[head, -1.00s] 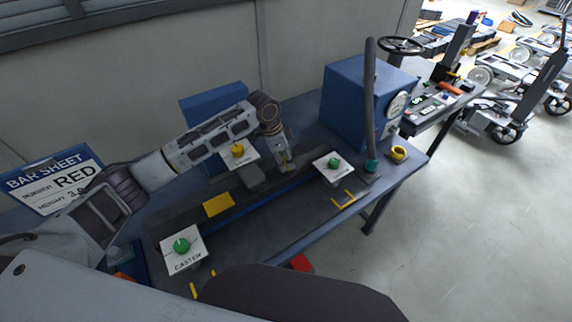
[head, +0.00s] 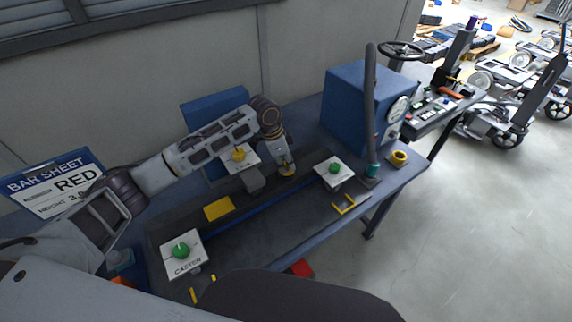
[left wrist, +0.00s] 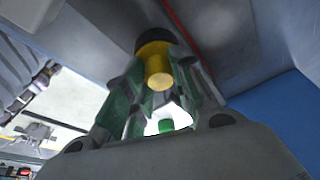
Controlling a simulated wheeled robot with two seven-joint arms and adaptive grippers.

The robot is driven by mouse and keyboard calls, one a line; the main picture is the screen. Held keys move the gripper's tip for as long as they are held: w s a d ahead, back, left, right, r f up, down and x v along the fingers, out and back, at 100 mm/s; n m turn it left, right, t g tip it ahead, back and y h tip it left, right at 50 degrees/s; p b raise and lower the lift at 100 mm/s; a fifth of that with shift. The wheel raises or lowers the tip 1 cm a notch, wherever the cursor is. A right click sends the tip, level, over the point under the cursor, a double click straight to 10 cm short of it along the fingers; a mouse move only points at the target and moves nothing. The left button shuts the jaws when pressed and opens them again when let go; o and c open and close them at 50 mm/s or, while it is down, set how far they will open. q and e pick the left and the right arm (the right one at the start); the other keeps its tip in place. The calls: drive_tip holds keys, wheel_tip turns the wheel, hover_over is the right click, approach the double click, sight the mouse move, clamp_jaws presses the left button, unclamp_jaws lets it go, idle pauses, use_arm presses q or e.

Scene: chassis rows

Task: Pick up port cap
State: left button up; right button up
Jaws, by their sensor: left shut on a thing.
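My left gripper (head: 287,170) is over the dark strip of the bench, between the two green-knobbed white plates. It is shut on the port cap, whose yellow part shows small at the fingertips in the head view. In the left wrist view, the port cap (left wrist: 158,68) shows as a yellow stem with a black top, between the fingers. The cap is partly hidden by the fingers, and I cannot tell whether it touches the bench. My right gripper is not in view.
A white plate with a green knob (head: 335,168) stands right of the gripper. A yellow-knobbed plate (head: 239,155) is close on its left. A blue box (head: 345,100) with a gauge and an upright dark hose (head: 369,110) stand behind right. A yellow ring (head: 398,158) lies near the right end.

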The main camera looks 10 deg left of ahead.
use_arm(q)
wheel_tip(320, 180, up, 10)
drive_tip(key=shift+b, duration=0.45)
drive_tip(key=shift+f, duration=0.1)
idle(0.6)
